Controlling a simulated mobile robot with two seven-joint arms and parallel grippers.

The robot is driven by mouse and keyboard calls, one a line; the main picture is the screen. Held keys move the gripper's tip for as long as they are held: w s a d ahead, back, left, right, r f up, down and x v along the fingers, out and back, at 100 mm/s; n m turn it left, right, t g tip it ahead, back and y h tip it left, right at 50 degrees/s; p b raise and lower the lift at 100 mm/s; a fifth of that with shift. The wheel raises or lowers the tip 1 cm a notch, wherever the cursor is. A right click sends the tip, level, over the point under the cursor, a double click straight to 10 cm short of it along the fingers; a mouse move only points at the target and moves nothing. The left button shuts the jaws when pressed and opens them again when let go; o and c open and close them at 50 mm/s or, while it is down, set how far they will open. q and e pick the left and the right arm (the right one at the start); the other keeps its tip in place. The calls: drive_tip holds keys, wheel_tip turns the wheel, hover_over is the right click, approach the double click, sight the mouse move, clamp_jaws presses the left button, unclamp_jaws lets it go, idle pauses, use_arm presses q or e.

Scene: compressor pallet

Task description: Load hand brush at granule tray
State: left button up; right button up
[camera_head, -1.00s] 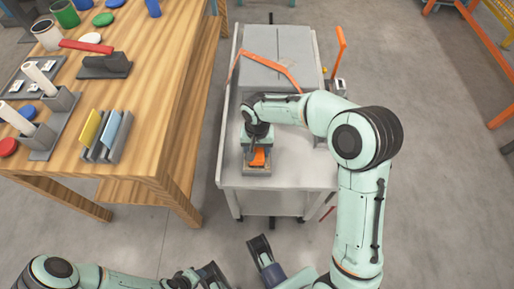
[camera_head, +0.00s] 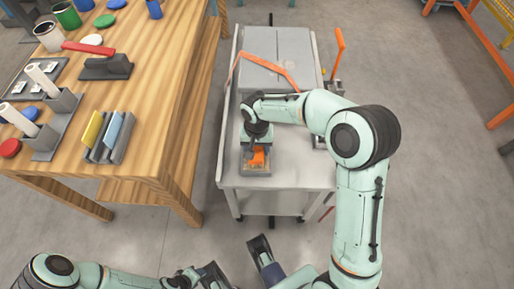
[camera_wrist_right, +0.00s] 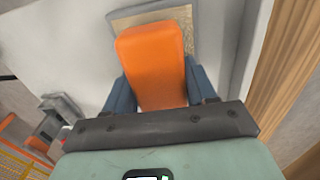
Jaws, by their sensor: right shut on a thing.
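My right gripper (camera_head: 256,150) is over the granule tray (camera_head: 258,173) at the near left of the grey cart top. In the right wrist view, its two blue fingers (camera_wrist_right: 157,88) are shut on an orange block-like piece (camera_wrist_right: 153,60), which I take for the hand brush. The orange piece also shows in the head view (camera_head: 259,158). Its underside is hidden, so I cannot tell whether it touches the granules. Speckled tan granules and the tray rim show behind it in the wrist view. My left gripper (camera_head: 214,276) is partly cut off at the bottom edge.
The grey cart (camera_head: 285,178) carries a large grey box (camera_head: 277,60) at its back. A wooden table (camera_head: 160,100) stands at the left with a red-handled tool (camera_head: 88,47), cups, and a rack of blue and yellow plates (camera_head: 108,135). Bare floor lies to the right.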

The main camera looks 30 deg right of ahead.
drive_tip(key=shift+r+p, duration=1.95)
drive_tip(key=shift+r, duration=0.95)
